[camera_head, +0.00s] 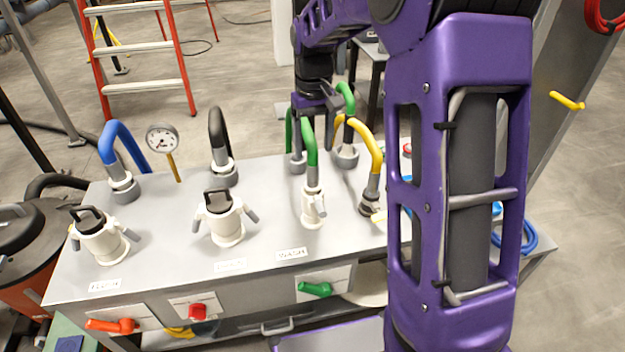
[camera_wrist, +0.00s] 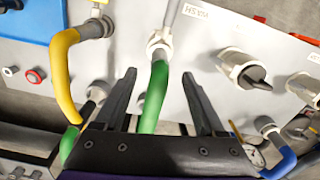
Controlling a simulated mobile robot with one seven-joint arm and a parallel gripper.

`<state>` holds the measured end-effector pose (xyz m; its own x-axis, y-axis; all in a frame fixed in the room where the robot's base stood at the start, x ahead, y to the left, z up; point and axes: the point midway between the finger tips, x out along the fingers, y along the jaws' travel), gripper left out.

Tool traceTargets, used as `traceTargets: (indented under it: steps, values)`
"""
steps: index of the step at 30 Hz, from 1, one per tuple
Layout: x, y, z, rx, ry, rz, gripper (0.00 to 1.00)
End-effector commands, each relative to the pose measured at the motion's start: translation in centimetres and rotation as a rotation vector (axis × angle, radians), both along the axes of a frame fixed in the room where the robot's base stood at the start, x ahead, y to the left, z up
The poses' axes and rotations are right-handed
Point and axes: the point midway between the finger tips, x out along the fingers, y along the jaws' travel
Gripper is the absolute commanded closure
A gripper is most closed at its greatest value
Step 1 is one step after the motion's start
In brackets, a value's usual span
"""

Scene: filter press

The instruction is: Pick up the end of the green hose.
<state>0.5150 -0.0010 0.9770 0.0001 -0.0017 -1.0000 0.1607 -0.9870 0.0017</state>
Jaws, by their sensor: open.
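A green hose (camera_head: 310,143) rises from a grey collar above a white fitting (camera_head: 313,205) behind the WASH label. In the wrist view the green hose (camera_wrist: 155,95) runs between my fingers, its upper end at a pale coupling (camera_wrist: 159,43). My gripper (camera_head: 328,108) is over the rear of the bench, pointing down, close to the green hoses. Its fingers (camera_wrist: 160,76) are spread, with a gap on both sides of the hose. More green hose (camera_head: 346,97) curves behind my gripper into a grey collar; my gripper hides part of it.
A yellow hose (camera_head: 371,145) stands close on the right. A blue hose (camera_head: 122,143), a gauge (camera_head: 162,138) and a black hose (camera_head: 217,132) stand to the left on the grey bench (camera_head: 165,225). White fittings (camera_head: 222,218) line the front. A ladder (camera_head: 140,50) stands behind.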

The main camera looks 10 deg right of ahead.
Motion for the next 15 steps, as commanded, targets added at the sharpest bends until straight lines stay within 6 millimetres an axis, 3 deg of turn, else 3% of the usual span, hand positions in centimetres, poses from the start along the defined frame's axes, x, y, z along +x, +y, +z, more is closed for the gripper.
traceTargets:
  steps: [3,11,15]
  values:
    - [-0.1,0.0,-1.9,0.001,0.003,-0.001,0.28]
    - [0.0,0.0,-3.3,0.001,0.001,-0.002,0.28]
    - [0.1,0.0,-5.3,0.001,0.004,-0.002,0.28]
